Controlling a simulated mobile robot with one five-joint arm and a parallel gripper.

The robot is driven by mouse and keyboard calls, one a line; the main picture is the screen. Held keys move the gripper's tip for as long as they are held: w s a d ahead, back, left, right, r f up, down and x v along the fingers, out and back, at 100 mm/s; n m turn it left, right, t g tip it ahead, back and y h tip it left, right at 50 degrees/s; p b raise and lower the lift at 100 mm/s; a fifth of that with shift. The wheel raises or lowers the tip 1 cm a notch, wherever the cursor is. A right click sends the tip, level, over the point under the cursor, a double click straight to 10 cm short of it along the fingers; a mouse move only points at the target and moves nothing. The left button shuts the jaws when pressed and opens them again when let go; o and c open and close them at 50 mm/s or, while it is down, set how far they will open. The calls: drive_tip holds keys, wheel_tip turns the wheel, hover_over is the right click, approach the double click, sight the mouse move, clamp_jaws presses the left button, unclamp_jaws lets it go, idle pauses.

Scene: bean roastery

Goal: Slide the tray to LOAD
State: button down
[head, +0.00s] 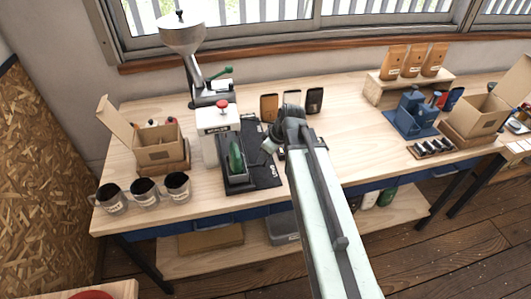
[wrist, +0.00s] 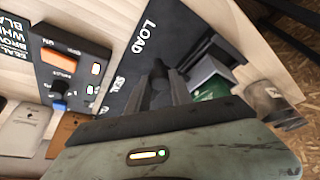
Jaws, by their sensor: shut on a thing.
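The dark tray (head: 238,181) sits on the black mat (head: 266,178), at its left part, with a green bag (head: 236,158) standing in it. In the wrist view the mat carries the white words LOAD (wrist: 145,38) and SEAL (wrist: 118,87). My gripper (head: 268,147) is low over the mat, just right of the tray. In the wrist view its fingers (wrist: 168,88) are closed around a dark upright part, seemingly the tray's handle. The green bag (wrist: 211,88) shows just right of the fingers. The grip point is partly hidden in the head view.
A white sealer (head: 217,122) with a red knob stands behind the tray, near a grinder (head: 184,40). A control box (wrist: 70,62) stands beside the mat. Several mugs (head: 145,191) stand front left. Brown and black pouches (head: 268,107) stand behind my gripper.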

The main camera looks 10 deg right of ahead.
drive_tip(key=shift+s, duration=0.85)
drive_tip(key=shift+f, duration=0.1)
drive_tip(key=c, duration=1.1)
unclamp_jaws()
drive_tip(key=shift+s, duration=0.15)
drive_tip(key=shift+c, duration=0.2)
drive_tip(key=shift+r, duration=0.35)
drive_tip(key=p+v, duration=0.7)
drive_tip(key=shift+d, duration=0.1)
